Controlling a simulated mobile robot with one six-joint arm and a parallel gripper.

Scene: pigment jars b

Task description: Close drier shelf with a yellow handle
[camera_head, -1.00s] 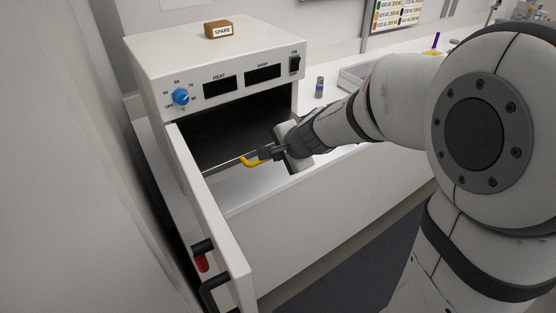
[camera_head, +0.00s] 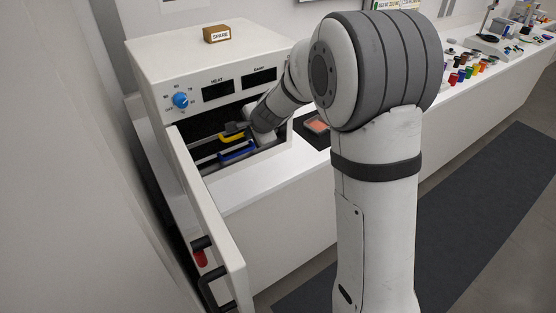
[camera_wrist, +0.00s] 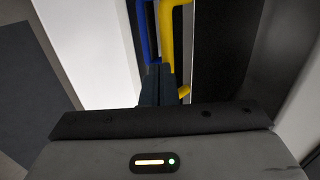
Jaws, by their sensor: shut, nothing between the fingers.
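The drier (camera_head: 215,60) is a white box with its front opening uncovered and its door (camera_head: 205,215) swung open at the left. Inside, the shelf's yellow handle (camera_head: 231,138) is at the opening, above a blue handle (camera_head: 237,154). My gripper (camera_head: 236,128) is at the yellow handle, shut with nothing between its fingers. In the wrist view the shut fingers (camera_wrist: 158,75) are close beside the yellow handle (camera_wrist: 167,35), with the blue handle (camera_wrist: 144,30) to its left. Whether the fingers touch the yellow handle I cannot tell. Most of the shelf is hidden inside.
The open door, with a red-and-black latch (camera_head: 201,255) and a black handle (camera_head: 213,290), stands out left of the opening. A box marked SPARE (camera_head: 216,34) is on top of the drier. A tray (camera_head: 316,124) lies on the counter at right. Several coloured jars (camera_head: 470,72) stand farther right.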

